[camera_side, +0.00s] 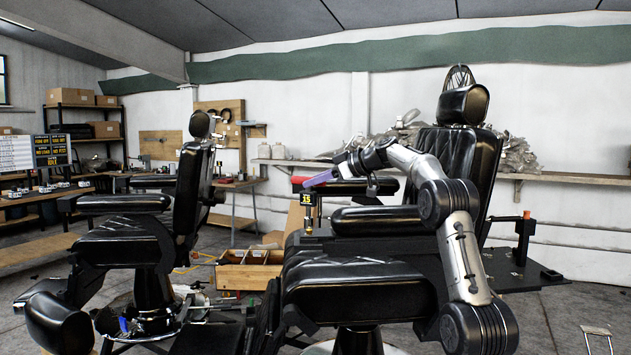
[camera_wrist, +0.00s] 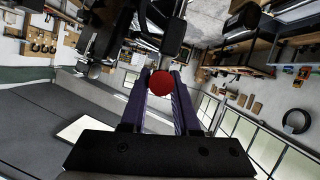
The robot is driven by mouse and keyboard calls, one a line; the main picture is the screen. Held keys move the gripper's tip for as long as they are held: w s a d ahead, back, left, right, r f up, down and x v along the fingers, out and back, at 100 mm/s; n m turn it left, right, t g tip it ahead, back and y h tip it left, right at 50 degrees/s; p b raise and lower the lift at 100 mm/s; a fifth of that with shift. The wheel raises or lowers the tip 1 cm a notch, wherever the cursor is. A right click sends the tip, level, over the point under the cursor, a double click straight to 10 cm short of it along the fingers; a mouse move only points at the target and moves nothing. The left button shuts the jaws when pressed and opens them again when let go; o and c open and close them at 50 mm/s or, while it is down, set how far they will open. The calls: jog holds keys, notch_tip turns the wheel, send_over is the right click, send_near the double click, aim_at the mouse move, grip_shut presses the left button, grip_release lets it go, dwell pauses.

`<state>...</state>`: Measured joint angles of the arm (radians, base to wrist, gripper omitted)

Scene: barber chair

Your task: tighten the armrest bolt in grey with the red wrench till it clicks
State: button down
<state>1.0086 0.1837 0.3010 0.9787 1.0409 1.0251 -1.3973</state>
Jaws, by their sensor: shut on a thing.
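My gripper (camera_side: 312,181) is at the end of my arm, reaching left above the near chair's armrest (camera_side: 375,220). Its purple fingers are shut on a red thing (camera_side: 299,180), apparently the red wrench. In the wrist view, the red wrench (camera_wrist: 161,84) shows as a round red end between the fingertips of my gripper (camera_wrist: 162,76); the rest of its shape is hidden. Below it in the side view stands a small post with a yellow-marked display (camera_side: 308,199), which seems to read 15. I cannot make out the grey armrest bolt or whether the wrench touches it.
The near black barber chair (camera_side: 358,287) fills the middle, with a second chair (camera_side: 125,245) to its left. A wooden box (camera_side: 249,277) with compartments is on the floor between them. An orange-topped tool (camera_side: 526,215) stands upright at right. Air left of my gripper looks open.

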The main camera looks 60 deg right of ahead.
jog(key=shift+a+r+m+h, duration=0.2)
jog(key=shift+a+m+h, duration=0.15)
jog(key=shift+m+h, duration=0.35)
jog(key=shift+w+a+m+g+h, duration=0.15)
jog(key=shift+m+g+h, duration=0.25)
jog(key=shift+m+h, duration=0.5)
jog(key=shift+m+g+h, duration=0.4)
jog(key=shift+m+h, duration=0.2)
jog(key=shift+h, duration=0.4)
jog(key=shift+f, duration=0.1)
jog(key=shift+a+m+g+h, duration=0.15)
jog(key=shift+m+g+h, duration=0.45)
jog(key=shift+m+h, duration=0.4)
jog(key=shift+w+a+m+g+h, duration=0.2)
jog(key=shift+m+g+h, duration=0.4)
jog(key=shift+m, duration=0.2)
jog(key=shift+m+g+h, duration=0.4)
